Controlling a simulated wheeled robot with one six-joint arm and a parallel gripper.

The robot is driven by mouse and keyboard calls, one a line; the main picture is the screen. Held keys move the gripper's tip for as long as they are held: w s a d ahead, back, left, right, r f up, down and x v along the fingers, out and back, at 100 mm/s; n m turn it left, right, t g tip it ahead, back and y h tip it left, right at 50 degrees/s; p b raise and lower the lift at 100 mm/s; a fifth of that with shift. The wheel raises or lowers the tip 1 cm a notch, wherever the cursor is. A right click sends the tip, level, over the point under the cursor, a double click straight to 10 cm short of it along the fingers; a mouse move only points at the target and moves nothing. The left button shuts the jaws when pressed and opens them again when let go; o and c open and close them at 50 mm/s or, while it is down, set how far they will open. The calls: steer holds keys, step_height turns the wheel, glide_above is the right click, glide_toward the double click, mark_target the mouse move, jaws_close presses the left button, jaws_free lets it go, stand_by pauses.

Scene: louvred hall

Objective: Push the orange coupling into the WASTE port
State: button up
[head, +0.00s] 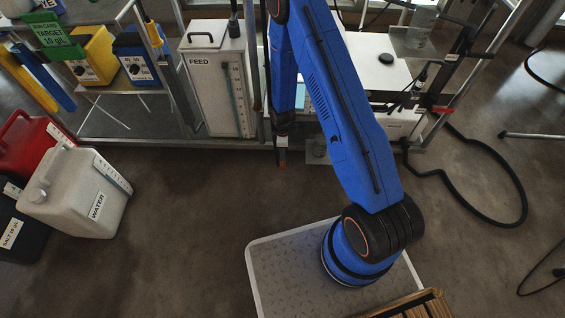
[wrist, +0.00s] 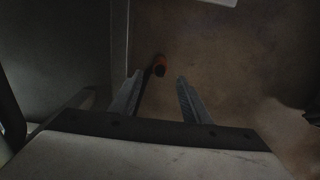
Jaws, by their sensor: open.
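The orange coupling (wrist: 160,66) shows small in the wrist view, beyond and roughly between my fingertips, with a dark hose end or shadow beside it. An orange-brown tip (head: 282,164) that may be the same coupling shows in the head view below my gripper. My gripper (wrist: 157,80) is open, its two grey fingers apart with nothing between them. In the head view my gripper (head: 282,140) points down in front of the bench frame, partly hidden by its own arm.
A white FEED tank (head: 215,85) stands left of my gripper on the frame. A white WATER can (head: 85,195) and a red can (head: 30,145) stand on the floor at left. A black hose (head: 500,165) loops at right. The middle floor is clear.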

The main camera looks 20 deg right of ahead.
mark_target(283, 163)
steer(key=shift+f, duration=5.15)
jaws_close()
